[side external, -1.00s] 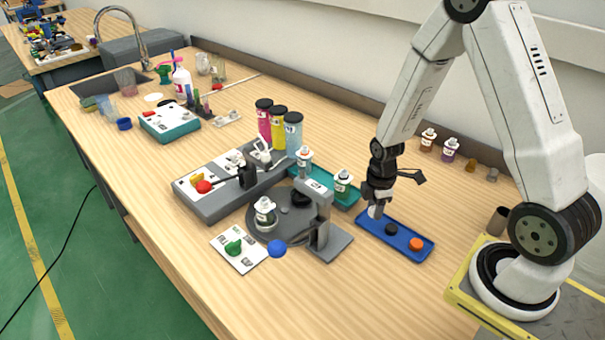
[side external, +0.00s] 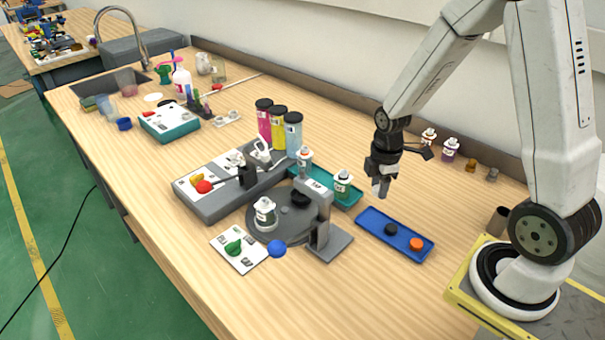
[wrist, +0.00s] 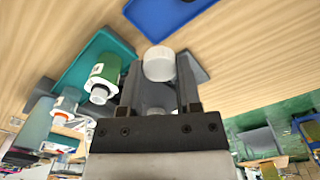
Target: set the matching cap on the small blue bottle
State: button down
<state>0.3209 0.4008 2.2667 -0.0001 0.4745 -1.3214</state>
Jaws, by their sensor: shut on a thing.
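My gripper (side external: 381,190) is raised above and behind the blue tray (side external: 370,221), to the right of the teal tray. In the wrist view a white round cap (wrist: 158,62) sits between my fingertips, which are shut on it. The blue tray holds a black cap (side external: 391,229) and an orange cap (side external: 416,244). Small white-collared bottles stand at the teal tray, one at its back (side external: 305,160) and one at its front (side external: 342,183). Another small bottle (side external: 265,214) stands on the grey turntable (side external: 262,234). I cannot tell for certain which bottle is the blue one.
A grey stand (side external: 320,225) rises over the turntable's right side. Tall pink, yellow and light-blue cylinders (side external: 293,135) stand behind the grey control box (side external: 200,203). Two small bottles (side external: 450,148) stand by the back wall. The table's front right is clear.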

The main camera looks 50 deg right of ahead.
dwell(0.4)
notch_tip(320, 180, up, 11)
jog(key=n, duration=0.6)
send_over(264, 200)
notch_tip(264, 200, down, 4)
jog(key=shift+f, duration=0.5)
jog(key=shift+f, duration=0.2)
jog(key=shift+f, duration=2.55)
jog(key=shift+f, duration=0.65)
dwell(1.3)
